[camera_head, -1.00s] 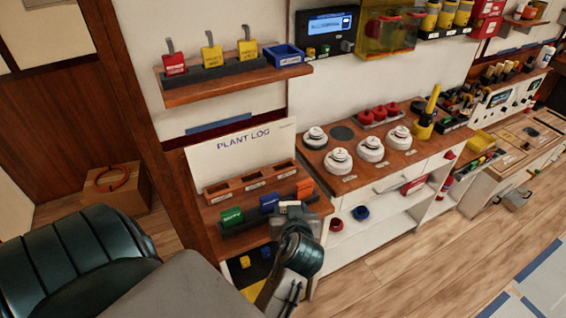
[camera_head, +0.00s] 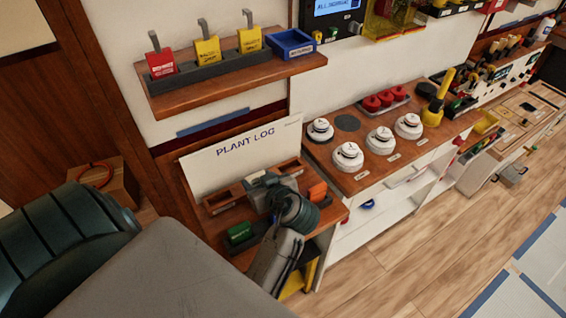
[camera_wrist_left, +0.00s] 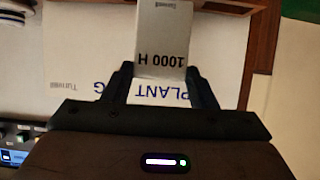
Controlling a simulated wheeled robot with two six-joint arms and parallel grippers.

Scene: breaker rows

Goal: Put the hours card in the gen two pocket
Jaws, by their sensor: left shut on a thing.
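My left gripper (camera_head: 262,184) is in front of the plant log board (camera_head: 225,160), above the card rack and near the middle of the wooden pocket row. In the left wrist view, the left gripper (camera_wrist_left: 162,82) is shut on a pale card (camera_wrist_left: 163,38) with "1000 H" printed on it, upside down in that view. The row's left pocket (camera_head: 222,201) shows. My gripper covers the middle of the row, and the pocket labels are too small to read. A green card (camera_head: 240,232) and an orange card (camera_head: 318,192) stand in the rack below. My right gripper is out of view.
A shelf (camera_head: 230,90) above holds red and yellow tags and a blue tray (camera_head: 291,43). To the right, a counter (camera_head: 362,178) carries several white round detectors (camera_head: 347,156) and a yellow torch-like tool (camera_head: 437,100).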

